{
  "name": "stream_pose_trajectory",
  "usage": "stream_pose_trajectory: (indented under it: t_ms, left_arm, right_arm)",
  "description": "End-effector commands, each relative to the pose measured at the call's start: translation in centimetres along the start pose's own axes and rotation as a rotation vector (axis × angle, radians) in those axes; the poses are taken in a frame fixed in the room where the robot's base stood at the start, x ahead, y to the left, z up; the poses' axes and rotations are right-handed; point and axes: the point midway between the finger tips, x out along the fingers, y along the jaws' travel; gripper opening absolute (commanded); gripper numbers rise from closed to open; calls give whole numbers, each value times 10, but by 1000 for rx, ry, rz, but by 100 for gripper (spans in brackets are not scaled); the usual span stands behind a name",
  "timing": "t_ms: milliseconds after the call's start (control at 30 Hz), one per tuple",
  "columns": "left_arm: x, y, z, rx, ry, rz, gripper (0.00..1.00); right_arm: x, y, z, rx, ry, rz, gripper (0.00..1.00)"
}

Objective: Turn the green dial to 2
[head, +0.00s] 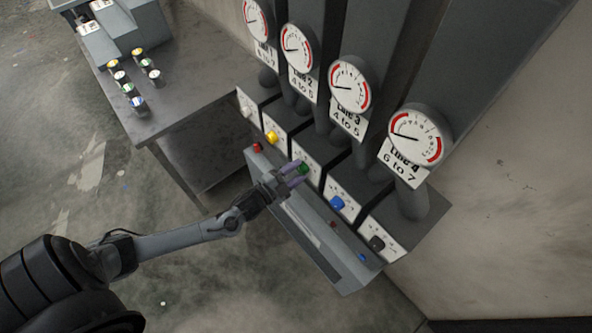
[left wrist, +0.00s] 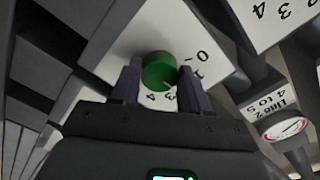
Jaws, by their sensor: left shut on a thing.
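The green dial (head: 303,168) is on the white-faced panel in the middle of the row of dials. In the left wrist view the green dial (left wrist: 159,71) sits on a white plate (left wrist: 128,38) with numbers around it; 0, 3 and 4 can be read, others are partly hidden. My left gripper (head: 296,171) is shut on the green dial, with one finger on each side of it; it also shows in the left wrist view (left wrist: 158,82). The dial's exact setting cannot be told. My right gripper is not in view.
A yellow dial (head: 271,137) and a blue dial (head: 337,203) flank the green one; a black dial (head: 377,243) is farther right. Round gauges (head: 350,84) stand above. A grey ledge (head: 318,236) with small buttons runs in front. A table (head: 190,88) with small pots stands left.

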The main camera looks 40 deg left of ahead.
Motion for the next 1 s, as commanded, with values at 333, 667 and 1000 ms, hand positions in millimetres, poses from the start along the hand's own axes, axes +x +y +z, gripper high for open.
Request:
stream_pose_trajectory:
  t_ms: [333,667,1000]
  left_arm:
    - [0,-1,-1,56,2,-2,15]
    - [0,-1,-1,56,2,-2,47]
    - [0,0,0,55,1,-1,71]
  right_arm:
    - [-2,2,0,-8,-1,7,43]
    - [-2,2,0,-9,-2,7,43]
    - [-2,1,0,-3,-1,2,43]
